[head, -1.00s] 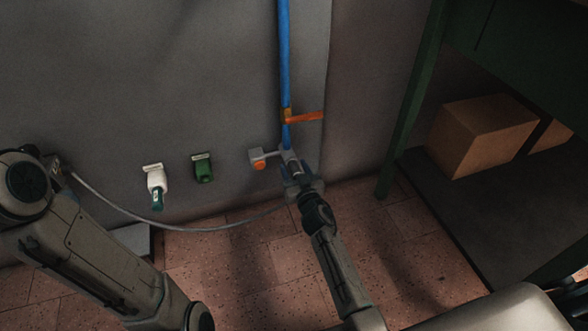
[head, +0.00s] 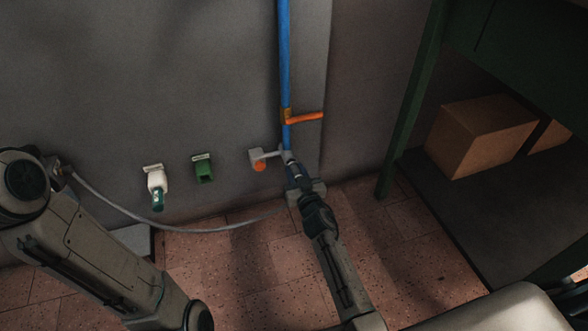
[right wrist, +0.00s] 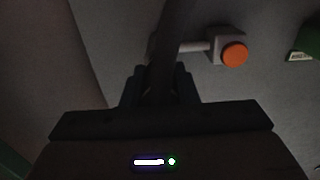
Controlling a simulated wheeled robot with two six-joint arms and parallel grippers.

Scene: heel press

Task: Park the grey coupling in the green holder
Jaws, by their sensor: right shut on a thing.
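The grey coupling (head: 292,162) is at the lower end of the blue pipe, in line with it; I cannot tell whether the two are joined. My right gripper (head: 297,174) is shut on the coupling from below. In the right wrist view the right gripper (right wrist: 160,85) closes around a dark cylinder (right wrist: 167,55), and the picture is too dark for detail. The green holder (head: 204,171) is on the wall to the left and looks empty. My left arm shows at the left, but its gripper is not in view.
A grey box with an orange button (head: 260,166) is on the wall between pipe and green holder. A white holder (head: 155,178) holds a teal piece. An orange lever (head: 305,118) crosses the pipe. A grey hose (head: 170,226) hangs low. A green bench with cartons stands right.

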